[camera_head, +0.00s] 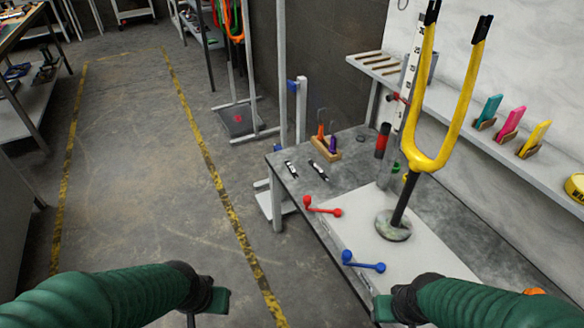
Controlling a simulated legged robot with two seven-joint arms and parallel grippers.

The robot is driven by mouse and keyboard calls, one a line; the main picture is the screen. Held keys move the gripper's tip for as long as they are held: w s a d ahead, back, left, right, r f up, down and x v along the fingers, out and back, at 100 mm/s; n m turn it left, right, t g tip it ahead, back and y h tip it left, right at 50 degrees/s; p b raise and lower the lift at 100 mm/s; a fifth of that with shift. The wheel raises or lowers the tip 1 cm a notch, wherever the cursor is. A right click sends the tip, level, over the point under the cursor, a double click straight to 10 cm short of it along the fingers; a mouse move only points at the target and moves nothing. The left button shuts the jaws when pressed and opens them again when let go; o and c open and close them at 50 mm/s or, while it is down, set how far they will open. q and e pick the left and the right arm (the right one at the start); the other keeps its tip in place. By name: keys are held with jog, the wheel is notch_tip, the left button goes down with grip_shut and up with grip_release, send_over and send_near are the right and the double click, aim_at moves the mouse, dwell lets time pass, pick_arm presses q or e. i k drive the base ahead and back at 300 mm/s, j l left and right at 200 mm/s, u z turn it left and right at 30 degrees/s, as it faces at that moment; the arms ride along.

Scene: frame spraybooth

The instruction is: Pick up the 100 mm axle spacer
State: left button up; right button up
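Two small black-and-white rods lie on the grey table, left of the yellow fork (447,115): a left one (291,169) and a right, slightly larger one (325,174). They look like axle spacers, but no size marking is readable, so I cannot tell which is 100 mm. My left gripper (213,300) is at the bottom left, over the floor and away from the table. My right gripper (385,308) is at the bottom, near the table's front edge, well short of the rods. The fingers of both are too hidden to judge; no held object shows.
The fork stands upright on a round base (393,226) on a white sheet (350,220). A red handle (322,207) and a blue handle (363,262) lie at the table's front edge. A wooden tool block (325,148) and a red-and-black cylinder (382,141) stand behind the rods.

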aim_at(291, 170)
jog(key=i+j, duration=0.35)
jog(key=i, duration=0.2)
jog(key=i+j, duration=0.3)
jog(key=i, duration=0.2)
jog(key=i+j, duration=0.35)
jog(key=i, duration=0.2)
jog(key=i+j+z, duration=0.1)
jog(key=z, duration=0.35)
jog(key=i+j+z, duration=0.1)
jog(key=z, duration=0.35)
jog(key=j+z, duration=0.15)
jog(key=z, duration=0.3)
jog(key=i, duration=0.05)
